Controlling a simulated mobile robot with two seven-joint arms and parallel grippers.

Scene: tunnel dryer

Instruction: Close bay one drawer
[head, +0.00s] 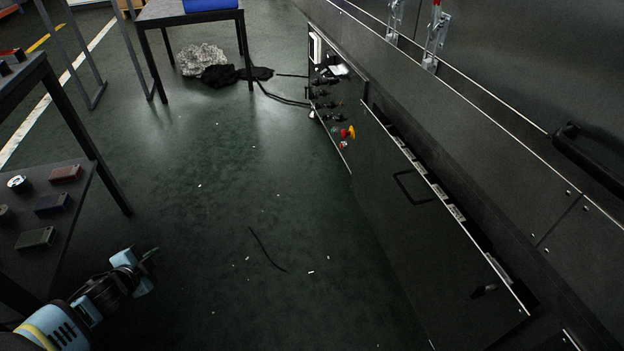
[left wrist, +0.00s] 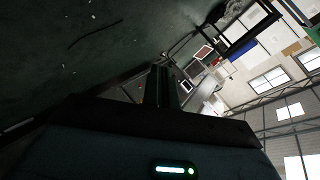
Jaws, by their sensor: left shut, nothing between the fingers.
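A dark drawer front (head: 405,235) runs along the lower part of the machine at the right in the head view. It stands out from the machine body, and a gap with several pale items shows behind its top edge. A black bar handle (head: 408,188) is on its front. Which bay it belongs to cannot be read. My left gripper (head: 150,258) is at the lower left in the head view, shut and empty, well away from the drawer over the floor. Its dark fingers also show in the left wrist view (left wrist: 160,88). My right gripper is not in view.
A dark table (head: 75,225) with small boxes stands close to my left gripper. A control panel (head: 332,105) with knobs is beyond the drawer. A crumpled clear sheet (head: 203,60) and dark cloth (head: 222,76) lie by a far table. The floor between is mostly clear.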

